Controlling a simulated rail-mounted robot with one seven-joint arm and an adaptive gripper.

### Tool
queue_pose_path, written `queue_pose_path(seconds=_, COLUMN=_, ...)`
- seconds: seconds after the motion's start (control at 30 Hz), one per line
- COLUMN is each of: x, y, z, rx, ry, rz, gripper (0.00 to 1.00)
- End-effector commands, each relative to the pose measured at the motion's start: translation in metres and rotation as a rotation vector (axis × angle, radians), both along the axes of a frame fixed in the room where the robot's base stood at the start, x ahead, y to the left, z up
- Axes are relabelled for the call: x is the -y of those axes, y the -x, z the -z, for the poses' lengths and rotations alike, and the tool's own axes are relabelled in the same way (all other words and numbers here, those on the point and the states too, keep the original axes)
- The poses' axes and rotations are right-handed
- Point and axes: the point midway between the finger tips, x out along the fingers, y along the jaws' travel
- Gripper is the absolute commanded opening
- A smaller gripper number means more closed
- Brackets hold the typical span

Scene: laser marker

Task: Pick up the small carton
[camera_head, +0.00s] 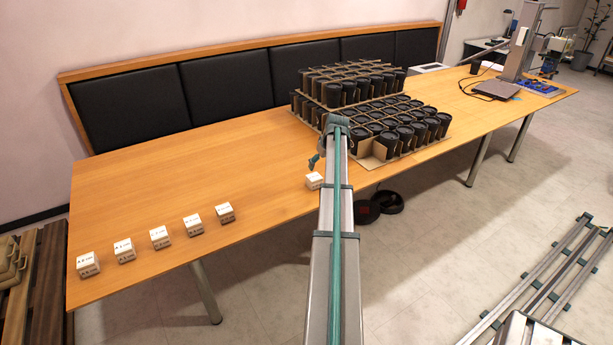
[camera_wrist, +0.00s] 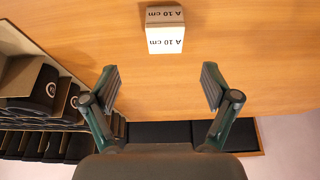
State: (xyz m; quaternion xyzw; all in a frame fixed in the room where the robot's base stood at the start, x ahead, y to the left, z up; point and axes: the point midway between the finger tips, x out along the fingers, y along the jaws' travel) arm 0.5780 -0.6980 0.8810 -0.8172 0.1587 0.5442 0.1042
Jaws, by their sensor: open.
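A small white carton (camera_head: 314,180) stands on the wooden table near its front edge, just left of my arm in the head view. In the wrist view the carton (camera_wrist: 165,38) is at the top middle, with "A 10 cm" printed on two faces. My gripper (camera_wrist: 160,88) is open and empty, its two fingers apart with bare table between them. The carton lies beyond the fingertips and is not between them. In the head view my gripper (camera_head: 314,162) is small and partly hidden by my arm.
Several similar cartons (camera_head: 160,237) stand in a row at the table's left front. Stacked cardboard trays of black cups (camera_head: 385,125) stand right behind my arm, and cups (camera_wrist: 35,90) fill the wrist view's left side.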

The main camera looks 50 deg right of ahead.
Motion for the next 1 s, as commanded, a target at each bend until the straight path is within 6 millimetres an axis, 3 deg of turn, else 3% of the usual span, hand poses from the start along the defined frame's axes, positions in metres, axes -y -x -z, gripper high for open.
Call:
queue_pose_path(seconds=0.33, x=0.005, y=-0.017, z=0.039, rx=-0.005, ry=-0.007, rz=-0.005, gripper=0.86)
queue_pose_path(seconds=0.67, x=0.006, y=-0.027, z=0.059, rx=-0.004, ry=-0.005, rz=-0.003, gripper=0.86)
queue_pose_path(seconds=1.0, x=0.009, y=-0.044, z=0.096, rx=-0.003, ry=-0.003, rz=-0.003, gripper=0.86)
